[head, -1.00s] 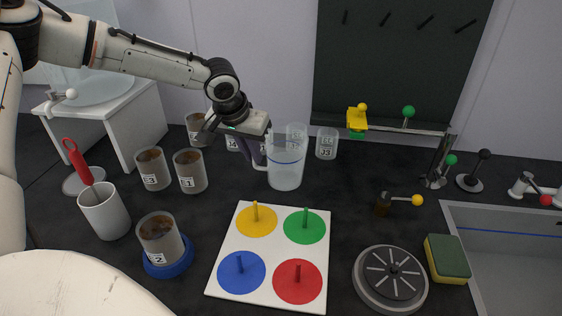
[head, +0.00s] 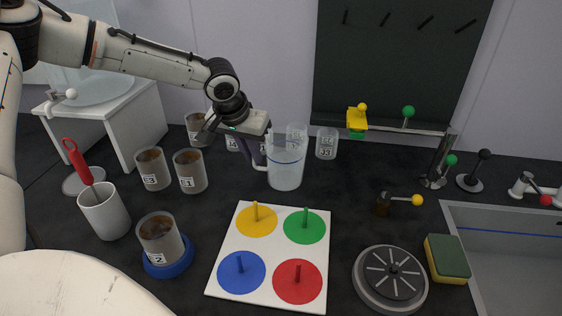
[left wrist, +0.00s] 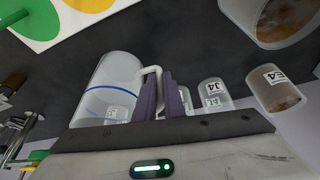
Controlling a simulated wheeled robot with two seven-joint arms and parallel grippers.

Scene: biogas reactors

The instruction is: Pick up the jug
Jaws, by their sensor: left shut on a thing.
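The jug (head: 286,170) is clear with a blue line around it and a white handle. It stands upright on the dark counter behind the colored board. In the left wrist view the jug (left wrist: 107,88) shows left of the fingers, with its handle running to them. My left gripper (head: 257,158) is at the jug's left side, its fingers shut on the handle. In the left wrist view the purple fingers of the left gripper (left wrist: 163,95) are on either side of the handle. My right gripper is not in view.
A board (head: 222,292) with colored discs lies in front of the jug. Beakers with brown contents, such as E1 (head: 190,173), stand at left. Clear labeled jars, such as J3 (head: 326,143), stand close behind the jug. A sink (head: 510,250) is at right.

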